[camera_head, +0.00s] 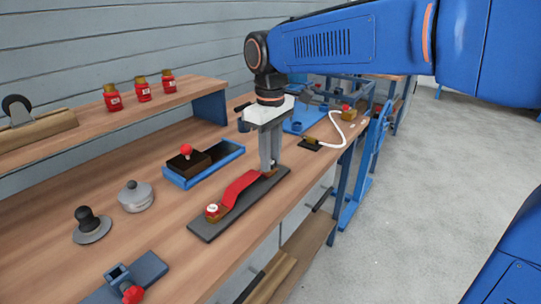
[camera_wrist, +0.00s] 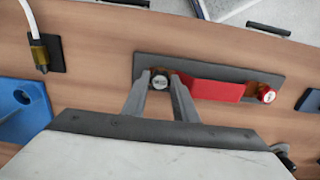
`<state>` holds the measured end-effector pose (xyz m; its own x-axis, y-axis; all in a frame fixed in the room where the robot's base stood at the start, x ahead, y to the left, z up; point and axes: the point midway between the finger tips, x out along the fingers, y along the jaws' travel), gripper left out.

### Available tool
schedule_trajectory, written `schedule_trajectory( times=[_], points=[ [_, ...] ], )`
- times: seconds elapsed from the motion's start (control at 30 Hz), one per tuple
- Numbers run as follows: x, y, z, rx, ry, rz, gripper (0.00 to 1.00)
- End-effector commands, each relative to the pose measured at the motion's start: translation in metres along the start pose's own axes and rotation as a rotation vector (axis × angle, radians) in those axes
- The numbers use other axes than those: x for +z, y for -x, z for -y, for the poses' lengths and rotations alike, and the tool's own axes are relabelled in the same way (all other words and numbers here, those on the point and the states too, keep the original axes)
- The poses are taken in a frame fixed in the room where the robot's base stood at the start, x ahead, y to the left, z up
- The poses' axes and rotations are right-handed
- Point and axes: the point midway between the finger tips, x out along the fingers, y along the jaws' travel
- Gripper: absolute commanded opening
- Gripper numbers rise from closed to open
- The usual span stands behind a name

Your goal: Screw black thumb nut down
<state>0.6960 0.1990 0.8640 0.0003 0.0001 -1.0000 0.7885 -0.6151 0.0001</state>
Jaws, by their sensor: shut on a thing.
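My gripper (camera_head: 269,166) points down over the far end of a dark grey base plate (camera_head: 212,229). In the wrist view its two fingers (camera_wrist: 160,78) are shut on the black thumb nut (camera_wrist: 159,82), which has a pale marked top. The nut sits at one end of a red strap (camera_head: 238,188), over an amber-brown piece. In the head view the fingers hide the nut. A red nut with a white top (camera_head: 212,209) sits on the strap's other end, and it also shows in the wrist view (camera_wrist: 267,95). How far the nut is threaded cannot be seen.
A blue tray (camera_head: 203,164) with a dark block and red knob lies behind the plate. A grey lidded pot (camera_head: 135,196), a black-knobbed disc (camera_head: 90,226) and a blue fixture (camera_head: 130,280) stand left. A white cable (camera_head: 337,127) lies beyond. Red jars (camera_head: 143,89) stand on the shelf.

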Motion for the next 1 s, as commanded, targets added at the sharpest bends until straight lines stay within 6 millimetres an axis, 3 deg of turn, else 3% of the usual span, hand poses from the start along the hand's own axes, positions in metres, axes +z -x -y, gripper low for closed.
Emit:
schedule_trajectory(
  times=[0.23, 1.0],
  points=[
    [-0.0001, -0.0003, 0.0001, 0.000, -0.089, 0.000, 0.05],
    [-0.0014, -0.0004, 0.0005, 0.001, -0.871, -0.002, 0.05]
  ],
)
